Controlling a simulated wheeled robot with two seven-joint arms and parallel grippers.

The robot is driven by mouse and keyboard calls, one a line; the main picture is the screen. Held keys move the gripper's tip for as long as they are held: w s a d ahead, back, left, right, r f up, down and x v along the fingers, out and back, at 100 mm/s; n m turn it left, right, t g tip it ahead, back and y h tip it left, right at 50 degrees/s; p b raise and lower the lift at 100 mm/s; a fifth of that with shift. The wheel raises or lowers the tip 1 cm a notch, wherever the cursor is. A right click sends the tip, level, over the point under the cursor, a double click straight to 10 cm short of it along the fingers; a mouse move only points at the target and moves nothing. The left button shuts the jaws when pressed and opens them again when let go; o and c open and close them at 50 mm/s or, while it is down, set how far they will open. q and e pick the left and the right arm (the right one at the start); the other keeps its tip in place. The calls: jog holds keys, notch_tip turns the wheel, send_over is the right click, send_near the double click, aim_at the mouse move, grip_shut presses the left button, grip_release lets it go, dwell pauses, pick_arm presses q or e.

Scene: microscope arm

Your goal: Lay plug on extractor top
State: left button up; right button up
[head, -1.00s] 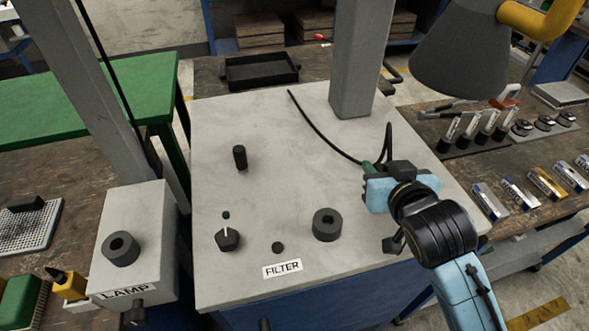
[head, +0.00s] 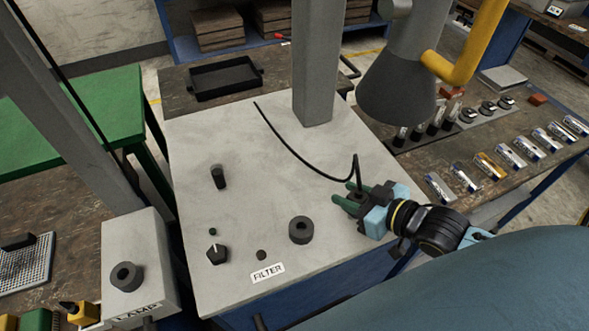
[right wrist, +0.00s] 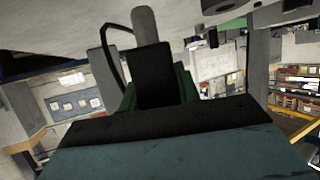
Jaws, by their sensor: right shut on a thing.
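The extractor top (head: 225,130) is the broad light-grey surface of the box labelled FILTER. A black cable (head: 300,158) runs over it from the back and bends up, then down into my right gripper (head: 353,197). The gripper is at the top's right edge, its green fingers shut on the plug at the cable's end. The plug is mostly hidden between the fingers in the head view. In the right wrist view the plug (right wrist: 152,72) shows as a dark body with a grey round end, the cable looping beside it. My left gripper is not in view.
A black knob (head: 217,252), a black ring (head: 301,230) and a short black post (head: 219,177) stand on the top. A grey column (head: 319,70) rises at the back, and a grey hood (head: 398,88) hangs at the right.

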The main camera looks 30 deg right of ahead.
jog(key=w+a+f, duration=0.1)
jog(key=w+a, duration=0.1)
jog(key=w, duration=0.3)
jog(key=w+a+f+p, duration=0.1)
jog(key=w+a, duration=0.1)
jog(key=w, duration=0.4)
jog(key=w+a, duration=0.1)
jog(key=w, duration=0.4)
jog(key=shift+w+a+f, duration=0.4)
jog(key=shift+f, duration=0.3)
jog(key=shift+f, duration=0.1)
jog(key=o, duration=1)
